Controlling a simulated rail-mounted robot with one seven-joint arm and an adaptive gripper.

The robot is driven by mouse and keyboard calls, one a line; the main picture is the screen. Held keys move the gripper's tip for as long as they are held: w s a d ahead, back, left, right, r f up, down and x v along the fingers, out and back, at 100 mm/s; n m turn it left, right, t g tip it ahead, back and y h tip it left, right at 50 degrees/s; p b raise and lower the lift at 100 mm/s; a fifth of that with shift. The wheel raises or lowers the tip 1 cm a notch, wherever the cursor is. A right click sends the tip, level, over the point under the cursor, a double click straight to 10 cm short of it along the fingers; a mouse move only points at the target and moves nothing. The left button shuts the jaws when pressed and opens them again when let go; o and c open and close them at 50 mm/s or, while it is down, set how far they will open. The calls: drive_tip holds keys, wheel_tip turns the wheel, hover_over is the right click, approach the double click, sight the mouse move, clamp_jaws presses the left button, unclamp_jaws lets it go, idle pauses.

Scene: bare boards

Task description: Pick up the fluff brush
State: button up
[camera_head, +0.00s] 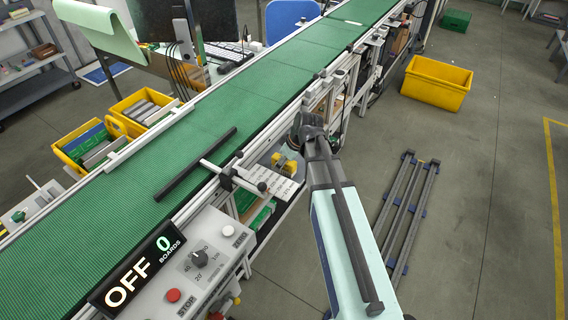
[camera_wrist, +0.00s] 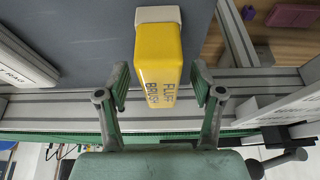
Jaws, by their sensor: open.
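The fluff brush (camera_wrist: 158,62) is a yellow block with a whitish end, lettered on its near face, in the upper middle of the wrist view. My gripper (camera_wrist: 159,88) is open, with one finger on each side of the brush's lettered end. Gaps show between the fingers and the brush, and nothing is held. In the head view my gripper (camera_head: 308,130) is over the right side of the conveyor, partly hidden by my own arm. I cannot clearly pick out the brush there.
A pale box lettered "RAG" (camera_wrist: 22,62) lies left of the brush in the wrist view. A purple item (camera_wrist: 292,16) is at upper right. Metal rails (camera_wrist: 60,108) run across nearby. The green conveyor (camera_head: 200,130) is bare except for a black bar (camera_head: 195,165).

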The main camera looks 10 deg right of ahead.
drive_tip(key=shift+x, duration=1)
drive_tip(key=c, duration=1.3)
drive_tip(key=shift+o, duration=0.2)
drive_tip(key=shift+r, duration=0.2)
wheel_tip(320, 180, up, 20)
drive_tip(key=b, duration=0.3)
drive_tip(key=shift+f, duration=0.15)
drive_tip(key=o, duration=0.5)
drive_tip(key=c, duration=0.3)
drive_tip(key=shift+c, duration=0.2)
